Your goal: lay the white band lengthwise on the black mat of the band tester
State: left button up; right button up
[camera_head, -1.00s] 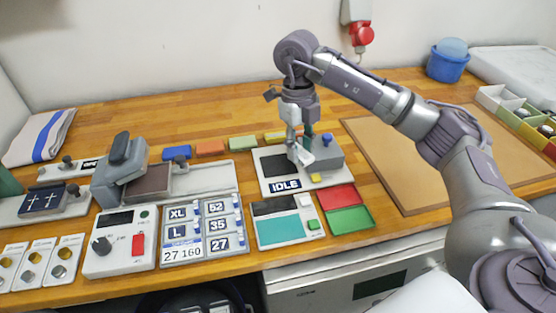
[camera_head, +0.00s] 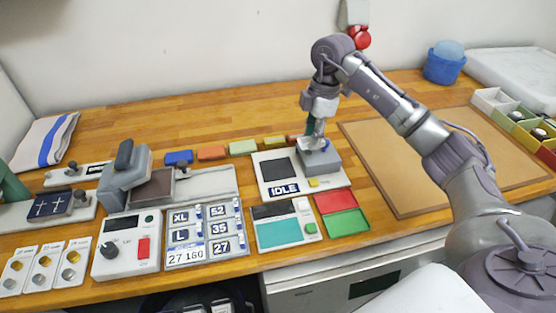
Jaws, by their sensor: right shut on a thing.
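The band tester (camera_head: 325,184) is a pale unit with an "IDLE" display, a black mat (camera_head: 279,170) on its left part and a grey block (camera_head: 321,162) on its right part. The black mat is bare. My right gripper (camera_head: 311,141) points down over the back of the grey block, to the right of the mat. It is shut on a small pale piece at its fingertips, which looks like the white band (camera_head: 308,144). The fingers hide much of it, so I cannot tell how it lies.
A teal-pad unit (camera_head: 280,233) and red and green trays (camera_head: 342,209) stand in front of the tester. Several coloured blocks (camera_head: 211,153) line up behind left. A brown board (camera_head: 420,155) lies at right. The wood behind the blocks is clear.

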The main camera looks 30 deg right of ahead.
jog(key=p, duration=0.2)
send_over(277, 169)
notch_tip(277, 169, down, 5)
jog(key=shift+d+f, duration=0.1)
jog(key=shift+d, duration=0.05)
notch_tip(277, 169, down, 4)
jog(key=shift+r+p, duration=0.2)
jog(key=shift+p, duration=0.45)
jog(key=shift+w+f, duration=0.1)
jog(key=shift+f, duration=0.05)
jog(key=shift+f, duration=0.1)
jog(key=o, duration=0.8)
jog(key=shift+o, duration=0.2)
notch_tip(277, 169, up, 12)
jog(key=d+b, duration=0.1)
jog(key=b, duration=0.2)
jog(key=shift+s+d, duration=0.2)
jog(key=shift+d, duration=0.05)
